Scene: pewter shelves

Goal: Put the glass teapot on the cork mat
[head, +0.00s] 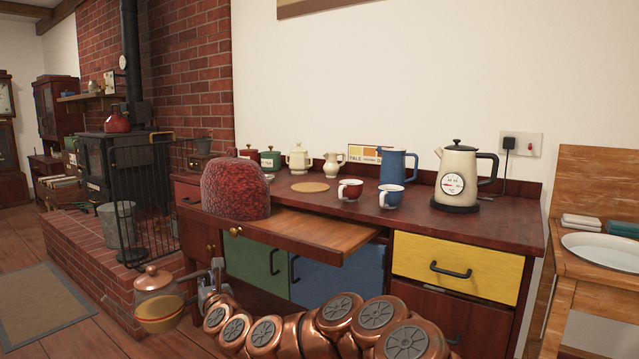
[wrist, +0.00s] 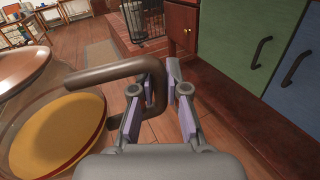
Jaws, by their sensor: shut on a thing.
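The glass teapot (head: 158,302), with a copper lid and amber tea inside, hangs in the air at lower left in the head view, in front of the cabinet and below its top. In the wrist view the glass teapot (wrist: 50,130) fills the left side, with its brown handle reaching between my fingers. My gripper (head: 216,274) is shut on that handle; the wrist view shows my gripper's (wrist: 164,88) pads on both sides of it. The round cork mat (head: 310,187) lies flat and bare on the dark red countertop, far above and right of the teapot.
Two cups (head: 349,190), a blue jug (head: 397,165), a cream teapot (head: 298,158) and a creamer (head: 333,163) surround the mat. An electric kettle (head: 460,175) stands right.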

